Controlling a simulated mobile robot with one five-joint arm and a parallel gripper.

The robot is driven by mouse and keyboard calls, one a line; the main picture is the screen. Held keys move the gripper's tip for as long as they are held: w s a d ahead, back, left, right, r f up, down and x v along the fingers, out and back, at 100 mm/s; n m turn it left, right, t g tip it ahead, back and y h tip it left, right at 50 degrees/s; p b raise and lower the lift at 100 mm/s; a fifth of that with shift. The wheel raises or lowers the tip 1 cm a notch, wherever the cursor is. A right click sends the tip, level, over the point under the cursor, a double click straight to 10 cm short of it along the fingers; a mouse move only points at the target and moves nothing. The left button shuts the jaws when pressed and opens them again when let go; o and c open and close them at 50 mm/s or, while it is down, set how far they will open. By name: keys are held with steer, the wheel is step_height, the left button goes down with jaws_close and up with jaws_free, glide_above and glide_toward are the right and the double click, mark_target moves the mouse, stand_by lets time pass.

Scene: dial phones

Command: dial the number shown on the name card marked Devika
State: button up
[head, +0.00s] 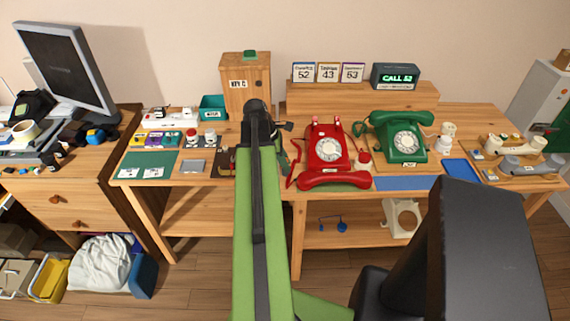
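A red dial phone (327,148) stands on the wooden table, with its red handset (335,181) off the cradle and lying in front of it. A green dial phone (402,138) stands to its right with its handset (402,118) on top. Three name cards stand on the shelf behind: 52 (303,73), 43 (328,73) and 53 (353,73). Their names are too small to read surely. A sign (395,77) reads CALL 52. My gripper (257,110) is left of the red phone, at the end of my green arm; its fingers cannot be made out.
A wooden box (245,80) stands behind my gripper. A blue mat (407,183) lies before the green phone. Another handset (518,144) and small items crowd the right end.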

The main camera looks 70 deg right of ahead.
steer(key=o, duration=0.3)
steer(key=shift+o, duration=0.2)
steer(key=p+v, duration=1.6)
steer(key=v, duration=0.1)
steer(key=shift+r, duration=0.2)
